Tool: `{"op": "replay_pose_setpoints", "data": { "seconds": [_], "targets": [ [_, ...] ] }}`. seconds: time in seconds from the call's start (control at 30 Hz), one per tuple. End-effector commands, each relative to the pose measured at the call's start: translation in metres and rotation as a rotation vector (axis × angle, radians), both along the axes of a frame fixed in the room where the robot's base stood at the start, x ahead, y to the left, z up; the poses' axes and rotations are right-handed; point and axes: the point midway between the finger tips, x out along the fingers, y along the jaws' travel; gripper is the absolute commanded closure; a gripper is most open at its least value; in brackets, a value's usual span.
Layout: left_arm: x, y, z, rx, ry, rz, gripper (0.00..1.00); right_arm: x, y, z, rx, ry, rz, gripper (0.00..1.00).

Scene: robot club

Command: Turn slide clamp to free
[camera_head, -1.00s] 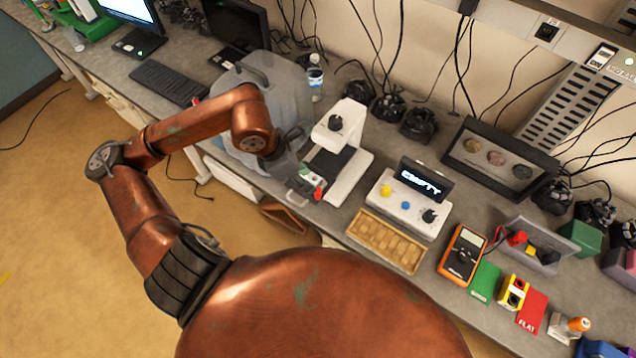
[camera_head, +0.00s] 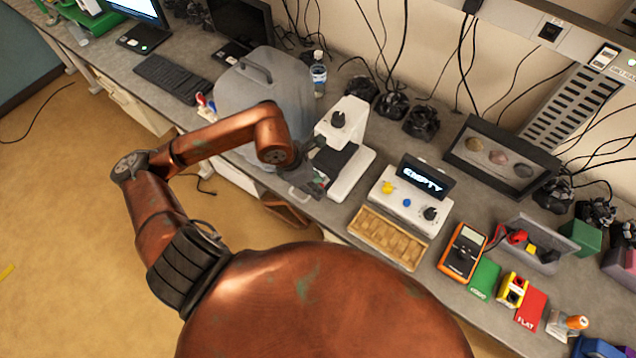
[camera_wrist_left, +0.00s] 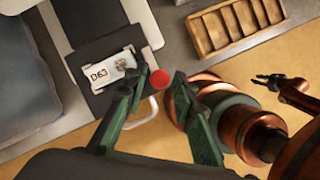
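A white stand-like device (camera_head: 350,128) with a black knob on top is on the bench in the head view. Its dark stage (camera_wrist_left: 88,62) shows in the left wrist view. On the stage is a white plate (camera_wrist_left: 113,68) marked "D63" with a small silver clip-like part. A round red part (camera_wrist_left: 161,79) shows between the fingertips of my left gripper (camera_wrist_left: 160,76), which is open. I cannot tell whether the fingers touch it. In the head view my left gripper (camera_head: 308,164) is beside the stage and partly hides it. My right gripper (camera_wrist_left: 267,81) shows small in the left wrist view.
A control box (camera_head: 406,202) reading "EMPTY" and a wooden tray (camera_head: 388,237) stand right of the device. A large grey case (camera_head: 262,97) stands behind my left forearm, with a bottle (camera_head: 318,75) behind. An orange multimeter (camera_head: 463,251) lies farther right.

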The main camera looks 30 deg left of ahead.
Motion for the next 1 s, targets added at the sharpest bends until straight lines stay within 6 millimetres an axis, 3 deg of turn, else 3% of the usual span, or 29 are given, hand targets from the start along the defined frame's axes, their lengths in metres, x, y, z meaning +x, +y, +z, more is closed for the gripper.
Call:
{"op": "replay_pose_setpoints", "data": {
  "seconds": [0.33,0.5,0.77,1.0],
  "targets": [
    [0.0,0.0,0.0,0.0,0.0,0.0,1.0,0.001,0.0,0.0,0.0,-0.001,0.0,0.76],
    [0.0,0.0,0.0,0.001,-0.001,-0.005,1.0,0.0,0.0,-0.002,0.0,-0.001,0.0,0.76],
    [0.001,0.001,-0.003,0.002,-0.001,-0.112,1.0,-0.002,0.0,-0.023,0.0,0.003,0.0,0.76],
    [0.001,0.001,0.0,0.001,0.0,-0.131,1.0,-0.002,0.0,-0.023,0.0,0.003,0.0,0.76]
  ]
}}
